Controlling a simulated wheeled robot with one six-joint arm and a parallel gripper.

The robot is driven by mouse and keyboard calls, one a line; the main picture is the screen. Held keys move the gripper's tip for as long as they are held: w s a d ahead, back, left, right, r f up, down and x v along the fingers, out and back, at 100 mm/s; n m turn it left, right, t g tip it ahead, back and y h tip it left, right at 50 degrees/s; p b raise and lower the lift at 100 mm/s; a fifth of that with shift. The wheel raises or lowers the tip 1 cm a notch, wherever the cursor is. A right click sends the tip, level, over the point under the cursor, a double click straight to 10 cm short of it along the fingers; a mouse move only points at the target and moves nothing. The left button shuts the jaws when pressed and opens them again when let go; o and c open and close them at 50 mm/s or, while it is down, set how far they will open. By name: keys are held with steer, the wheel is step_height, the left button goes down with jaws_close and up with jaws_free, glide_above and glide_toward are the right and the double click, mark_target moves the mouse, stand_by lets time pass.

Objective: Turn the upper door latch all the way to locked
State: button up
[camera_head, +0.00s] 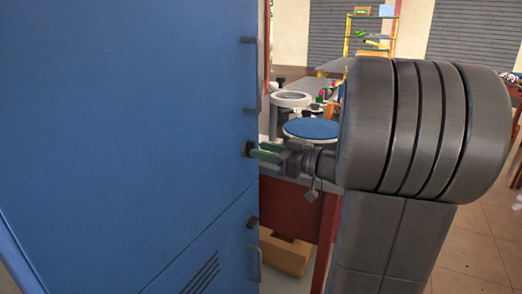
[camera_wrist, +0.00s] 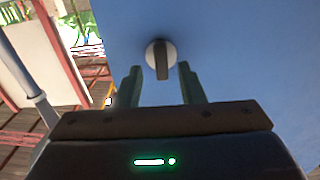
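The upper door latch (camera_head: 247,148) is a small dark knob near the right edge of the blue cabinet door (camera_head: 130,110). In the wrist view the latch (camera_wrist: 161,60) is a pale round disc with a dark lever pointing straight down in the picture. My gripper (camera_head: 258,151) reaches the latch from the right in the head view. In the wrist view its two green fingers (camera_wrist: 160,68) are apart, one on each side of the lever, with gaps showing. The lever is not gripped. Its depth between the fingertips is hard to tell.
A lower latch (camera_head: 251,222) and two bar handles, upper (camera_head: 251,75) and lower (camera_head: 254,263), stand out from the cabinet near my gripper. Behind are a bench with a blue round top (camera_head: 312,129) and a cardboard box (camera_head: 285,254). Floor shows at the right.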

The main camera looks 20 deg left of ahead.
steer(key=shift+a, duration=0.75)
steer(key=shift+c, duration=0.2)
jaws_close()
steer(key=shift+m, duration=0.3)
steer(key=shift+w+f+m+p, duration=0.1)
steer(key=shift+m+p, duration=0.55)
steer(key=shift+m, duration=3.7)
steer(key=shift+w+f+m+p, duration=0.1)
steer(key=shift+m+p, duration=0.55)
steer(key=shift+m, duration=3.7)
